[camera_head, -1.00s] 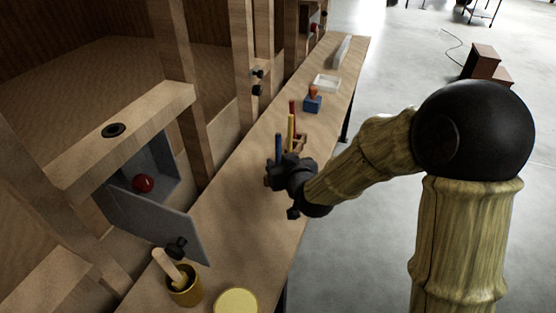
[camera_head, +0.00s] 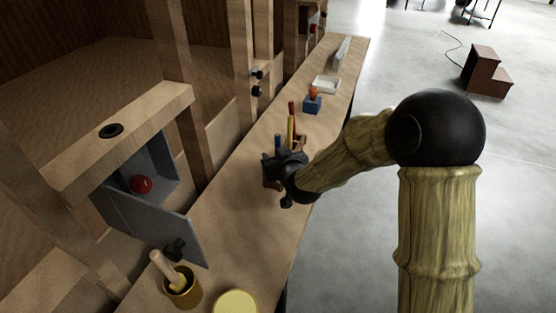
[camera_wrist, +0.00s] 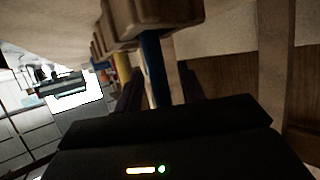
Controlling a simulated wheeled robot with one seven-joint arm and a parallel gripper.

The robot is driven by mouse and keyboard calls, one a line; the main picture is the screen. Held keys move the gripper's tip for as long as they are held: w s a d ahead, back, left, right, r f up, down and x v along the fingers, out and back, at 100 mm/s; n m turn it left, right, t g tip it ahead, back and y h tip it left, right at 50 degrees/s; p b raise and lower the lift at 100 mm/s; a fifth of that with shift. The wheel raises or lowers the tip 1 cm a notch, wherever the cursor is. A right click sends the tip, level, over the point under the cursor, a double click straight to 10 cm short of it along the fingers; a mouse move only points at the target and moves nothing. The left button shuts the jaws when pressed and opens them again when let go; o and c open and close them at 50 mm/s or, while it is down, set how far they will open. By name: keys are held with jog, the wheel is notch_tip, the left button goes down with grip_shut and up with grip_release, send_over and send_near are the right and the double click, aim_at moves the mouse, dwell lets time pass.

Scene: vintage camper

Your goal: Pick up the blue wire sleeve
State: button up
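The blue wire sleeve (camera_head: 278,142) is a thin upright rod in the row on the workbench, with its top showing above my gripper (camera_head: 270,160) in the head view. In the wrist view, the blue wire sleeve (camera_wrist: 154,62) runs down from a wooden holder (camera_wrist: 160,16) into the space between my two fingers (camera_wrist: 160,85). The fingers are open, one on each side of it, with narrow gaps visible. In the head view my gripper hides the sleeve's lower part and its holder.
A yellow rod (camera_head: 290,130) and a red rod (camera_head: 292,108) stand close behind the blue one. An open grey cabinet door (camera_head: 155,225) and a yellow cup (camera_head: 183,288) are nearer.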

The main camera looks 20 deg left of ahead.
jog(key=shift+s+a, duration=0.15)
jog(key=shift+s, duration=0.1)
jog(key=shift+w+d, duration=0.1)
jog(key=shift+d, duration=0.1)
jog(key=shift+c, duration=0.4)
grip_shut()
jog(key=shift+r, duration=0.1)
notch_tip(320, 180, up, 10)
jog(key=p, duration=0.2)
